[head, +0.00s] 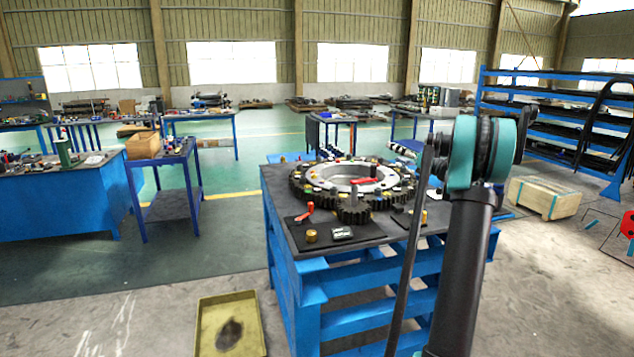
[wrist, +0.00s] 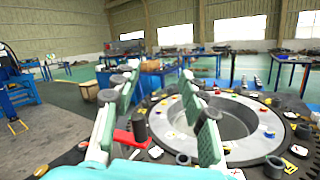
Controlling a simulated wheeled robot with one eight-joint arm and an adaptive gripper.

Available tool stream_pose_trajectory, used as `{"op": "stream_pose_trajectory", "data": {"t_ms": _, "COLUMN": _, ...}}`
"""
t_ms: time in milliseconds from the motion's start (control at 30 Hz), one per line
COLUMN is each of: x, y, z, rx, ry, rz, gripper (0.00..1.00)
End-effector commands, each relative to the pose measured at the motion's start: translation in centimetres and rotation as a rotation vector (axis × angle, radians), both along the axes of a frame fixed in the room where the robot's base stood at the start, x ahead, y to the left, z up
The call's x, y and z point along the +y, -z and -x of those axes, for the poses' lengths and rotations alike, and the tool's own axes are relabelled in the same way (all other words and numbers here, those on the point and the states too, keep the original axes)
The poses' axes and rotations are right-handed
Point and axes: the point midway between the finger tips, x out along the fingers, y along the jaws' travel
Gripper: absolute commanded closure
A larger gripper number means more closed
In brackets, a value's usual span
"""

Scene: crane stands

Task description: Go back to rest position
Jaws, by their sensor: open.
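My gripper (wrist: 158,82) is open and empty in the wrist view, its two teal fingers spread apart. Beyond and below the fingers lies a large toothed ring (wrist: 245,140) with a pale inner ring, small coloured parts sitting around it. A red part (wrist: 124,137) shows between the fingers, close to a dark upright cylinder (wrist: 140,127). In the head view my arm stands upright at the right, and I cannot make out the gripper's fingers there. The ring (head: 300,187) lies on a blue crane stand with a dark top (head: 283,228).
A red-handled part (head: 304,212), a brass piece (head: 311,236) and a small gauge-like box (head: 342,233) lie on the stand's front left. A yellow bin (head: 204,328) sits on the floor. A wooden crate (head: 541,199) stands at right.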

Motion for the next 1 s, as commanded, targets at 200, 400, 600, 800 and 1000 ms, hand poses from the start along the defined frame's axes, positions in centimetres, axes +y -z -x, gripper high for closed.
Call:
{"op": "stream_pose_trajectory", "data": {"t_ms": 200, "x": 0.5, "y": -4.9, "z": 1.0, "rx": 0.165, "ry": 0.253, "rz": -0.477, "gripper": 0.57}}
{"op": "stream_pose_trajectory", "data": {"t_ms": 400, "x": -0.6, "y": -3.5, "z": 5.0, "rx": 0.358, "ry": 0.446, "rz": -0.965, "gripper": 0.57}}
{"op": "stream_pose_trajectory", "data": {"t_ms": 600, "x": -0.5, "y": 3.4, "z": 12.1, "rx": 0.59, "ry": 0.626, "rz": -1.461, "gripper": 0.57}}
{"op": "stream_pose_trajectory", "data": {"t_ms": 800, "x": 2.2, "y": 13.1, "z": 21.5, "rx": 0.834, "ry": 0.821, "rz": -1.899, "gripper": 0.57}}
{"op": "stream_pose_trajectory", "data": {"t_ms": 1000, "x": 6.4, "y": 22.0, "z": 31.3, "rx": 1.049, "ry": 1.036, "rz": -2.212, "gripper": 0.57}}
